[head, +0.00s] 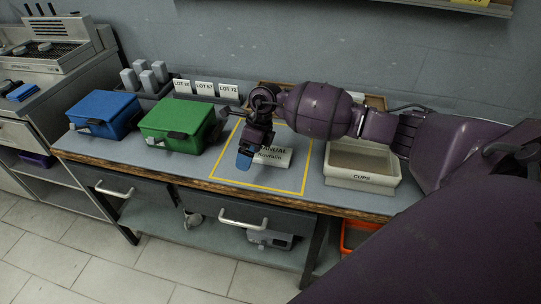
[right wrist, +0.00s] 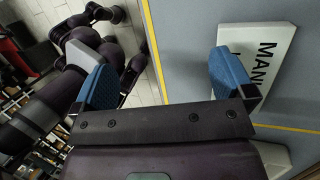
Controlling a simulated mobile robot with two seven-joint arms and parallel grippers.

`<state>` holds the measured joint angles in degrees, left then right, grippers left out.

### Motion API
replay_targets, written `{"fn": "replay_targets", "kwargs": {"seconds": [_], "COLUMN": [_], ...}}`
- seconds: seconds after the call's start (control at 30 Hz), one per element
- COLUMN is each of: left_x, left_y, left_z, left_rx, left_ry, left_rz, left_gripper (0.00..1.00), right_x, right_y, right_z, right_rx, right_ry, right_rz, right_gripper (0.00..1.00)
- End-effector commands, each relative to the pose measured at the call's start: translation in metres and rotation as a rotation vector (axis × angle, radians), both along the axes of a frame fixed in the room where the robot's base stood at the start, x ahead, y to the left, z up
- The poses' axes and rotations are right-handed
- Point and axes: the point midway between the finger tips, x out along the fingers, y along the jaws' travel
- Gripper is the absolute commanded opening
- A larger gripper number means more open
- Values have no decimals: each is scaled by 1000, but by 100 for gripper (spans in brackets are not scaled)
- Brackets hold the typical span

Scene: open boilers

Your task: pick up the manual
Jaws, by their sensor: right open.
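The manual (head: 275,157) is a white, flat block with dark "MANUAL" lettering. It lies on the grey bench inside a yellow taped square, partly hidden behind my right gripper (head: 246,158) in the head view. That gripper has blue finger pads and is open and empty, at the manual's left side. In the right wrist view the manual (right wrist: 262,62) is at the right, and one pad of the open gripper (right wrist: 163,80) overlaps its edge in the picture. The other pad appears farther left, against the floor. I cannot tell whether a pad touches the manual. My left gripper is not seen.
A green box (head: 180,124) and a blue box (head: 104,113) stand to the left. A white bin labelled "CUPS" (head: 361,179) stands to the right. Lot cards (head: 205,88) stand at the back by the wall. The front of the yellow square (head: 260,188) is clear.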

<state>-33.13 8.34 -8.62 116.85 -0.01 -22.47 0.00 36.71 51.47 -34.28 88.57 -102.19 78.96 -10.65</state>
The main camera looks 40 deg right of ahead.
Motion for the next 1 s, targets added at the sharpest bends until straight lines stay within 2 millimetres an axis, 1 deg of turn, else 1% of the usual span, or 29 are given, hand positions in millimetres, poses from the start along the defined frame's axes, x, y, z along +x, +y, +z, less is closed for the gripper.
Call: {"fn": "replay_targets", "kwargs": {"seconds": [0.03,0.1,0.2,0.3,0.37,0.47,0.7,0.93,1.0], "left_x": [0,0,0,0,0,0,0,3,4], "left_y": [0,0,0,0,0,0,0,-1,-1], "left_z": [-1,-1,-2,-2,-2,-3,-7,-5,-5], "left_rx": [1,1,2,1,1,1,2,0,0], "left_ry": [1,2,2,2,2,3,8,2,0], "left_rz": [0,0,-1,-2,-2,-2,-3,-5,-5], "left_gripper": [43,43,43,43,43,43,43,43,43], "right_x": [12,21,30,33,33,33,33,34,34], "right_y": [-21,-45,-68,-79,-81,-81,-80,-79,-78], "right_z": [11,24,38,43,41,31,-4,-16,-23], "right_rx": [-96,-210,-317,-368,-378,-378,-375,-374,-374], "right_ry": [-12,-15,-15,-12,-10,-9,-9,-12,-11], "right_rz": [13,25,29,29,28,28,28,27,28], "right_gripper": [100,100,100,100,100,100,100,100,100]}}
